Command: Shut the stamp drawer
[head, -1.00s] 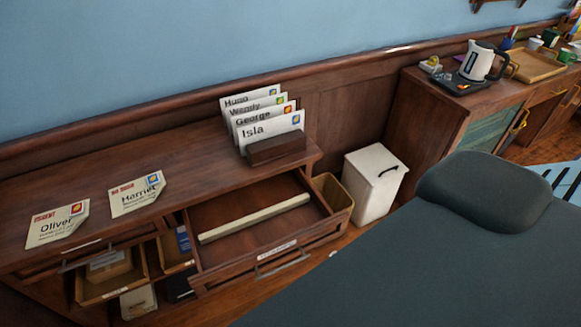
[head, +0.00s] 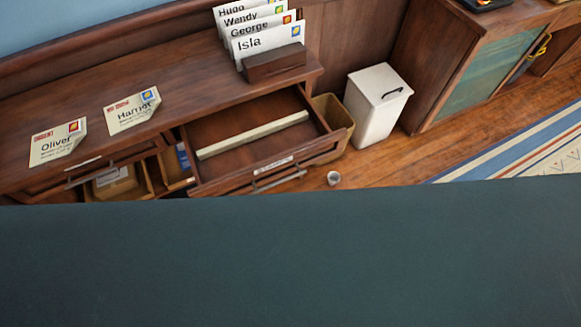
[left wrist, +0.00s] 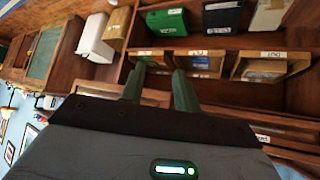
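In the head view, a wide wooden drawer (head: 222,172) stands pulled out from under the right end of the sideboard. It has a metal handle and a white label that I cannot read, so I take it as the stamp drawer. A pale divider bar (head: 252,135) lies across its inside, which otherwise looks empty. No gripper shows in the head view. In the left wrist view, my left gripper (left wrist: 157,80) has its two dark fingers apart with nothing seen held between them. Its exact distance from the drawer cannot be told. My right gripper is not in view.
Envelopes lie on the sideboard top (head: 190,75), and several stand in a wooden holder (head: 274,63). A tan bin (head: 333,113) and a white bin (head: 379,103) stand right of the drawer. A small cup-like object (head: 334,178) is on the floor. My dark body hides the foreground.

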